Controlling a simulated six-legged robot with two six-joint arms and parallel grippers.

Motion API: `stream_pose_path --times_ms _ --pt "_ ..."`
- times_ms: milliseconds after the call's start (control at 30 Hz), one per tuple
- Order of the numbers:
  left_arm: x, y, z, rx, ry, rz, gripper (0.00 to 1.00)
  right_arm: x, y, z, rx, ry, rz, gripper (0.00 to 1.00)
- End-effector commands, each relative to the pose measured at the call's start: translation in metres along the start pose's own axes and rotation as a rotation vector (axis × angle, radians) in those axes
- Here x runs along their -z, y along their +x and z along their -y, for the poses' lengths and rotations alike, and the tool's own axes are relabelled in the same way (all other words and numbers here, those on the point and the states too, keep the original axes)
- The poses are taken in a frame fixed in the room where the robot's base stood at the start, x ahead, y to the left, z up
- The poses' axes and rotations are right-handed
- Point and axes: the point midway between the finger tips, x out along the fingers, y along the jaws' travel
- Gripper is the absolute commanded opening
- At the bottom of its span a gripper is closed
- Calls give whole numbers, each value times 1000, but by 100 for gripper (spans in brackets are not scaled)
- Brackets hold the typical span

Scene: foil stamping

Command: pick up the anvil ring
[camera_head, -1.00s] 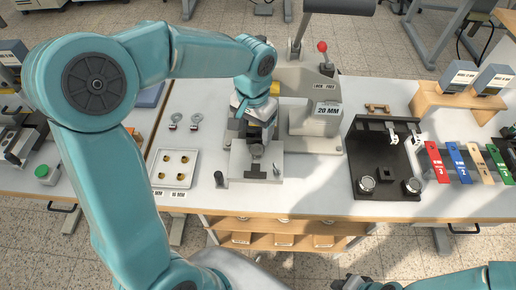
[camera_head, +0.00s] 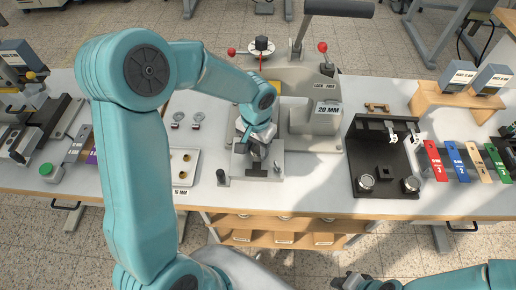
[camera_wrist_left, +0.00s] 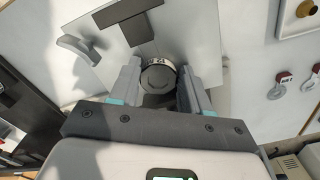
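The anvil ring (camera_wrist_left: 157,76) shows in the left wrist view as a round grey piece with a pale, lettered rim. It lies between the two fingers of my left gripper (camera_wrist_left: 158,84), with little or no gap at its sides; I cannot tell whether they press on it. In the head view my left gripper (camera_head: 256,166) points down over the grey slide plate (camera_head: 240,168) in front of the press, and hides the ring there. My right gripper (camera_head: 352,284) is at the bottom edge, partly cut off, with its fingers unclear.
The press (camera_head: 310,125) with a "20 MM" label stands behind the gripper. A white tray (camera_head: 190,162) with brass pieces is to the left. A black fixture (camera_head: 368,152) and coloured foil strips (camera_head: 458,160) are to the right. Two small tagged rings (camera_head: 178,118) lie on the table.

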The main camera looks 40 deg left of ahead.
Motion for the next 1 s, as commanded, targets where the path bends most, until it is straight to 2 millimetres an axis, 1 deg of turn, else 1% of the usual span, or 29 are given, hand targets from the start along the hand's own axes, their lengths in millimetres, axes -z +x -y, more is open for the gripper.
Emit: stream_pose_path --times_ms 33,67,100,133,400,567,667,767,1000 --pt "0 0 0 0 0 0 29 0 0 0 0 0 0 23" --pt "0 0 0 0 0 0 19 0 0 0 0 0 0 23" --pt "0 0 0 0 0 0 6 0 0 0 0 0 0 23" --pt "0 0 0 0 0 0 5 0 0 0 0 0 0 23" --pt "0 -2 0 0 0 -1 5 0 0 0 0 0 0 23" --pt "1 -14 0 2 1 -4 5 0 0 0 0 0 0 23" --pt "1 -29 0 1 -1 -6 5 0 1 0 0 0 0 23" --pt "2 -51 0 1 0 -8 5 0 2 -1 0 0 0 23" --pt "2 -114 0 1 0 -8 5 0 3 -1 0 0 0 23"
